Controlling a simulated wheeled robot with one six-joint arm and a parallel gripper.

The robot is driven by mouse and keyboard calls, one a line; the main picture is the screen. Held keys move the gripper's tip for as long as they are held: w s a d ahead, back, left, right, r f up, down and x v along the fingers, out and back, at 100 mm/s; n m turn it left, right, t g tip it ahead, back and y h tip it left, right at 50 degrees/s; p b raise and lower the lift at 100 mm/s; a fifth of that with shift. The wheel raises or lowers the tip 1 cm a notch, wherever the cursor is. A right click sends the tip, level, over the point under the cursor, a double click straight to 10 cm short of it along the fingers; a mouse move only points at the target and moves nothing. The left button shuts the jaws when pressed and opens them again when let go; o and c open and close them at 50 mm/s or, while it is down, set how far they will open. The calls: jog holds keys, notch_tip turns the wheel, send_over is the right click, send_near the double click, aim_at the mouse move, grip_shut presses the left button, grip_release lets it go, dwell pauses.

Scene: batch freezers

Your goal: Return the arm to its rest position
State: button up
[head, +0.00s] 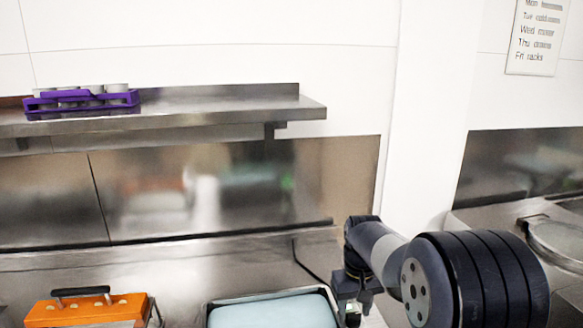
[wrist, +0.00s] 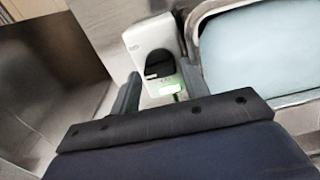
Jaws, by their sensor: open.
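My arm (head: 385,250) reaches in from the lower right of the head view, its grey and black links bent down over the steel counter. My gripper (head: 352,312) hangs at the lower end, partly cut off by the frame's bottom edge. In the wrist view my gripper (wrist: 160,90) shows two dark fingers spread apart with nothing held between them. Beyond the fingers is a white device (wrist: 150,40) with a black recess and a lit green display. I cannot tell the gap between fingers and device.
A tray with a pale blue surface (head: 272,312) lies just left of my gripper. An orange case with a black handle (head: 85,310) stands at lower left. A steel shelf (head: 220,105) with a purple rack (head: 80,100) is above. A round pan (head: 560,240) sits at right.

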jog(key=shift+f, duration=0.4)
jog(key=shift+r, duration=0.1)
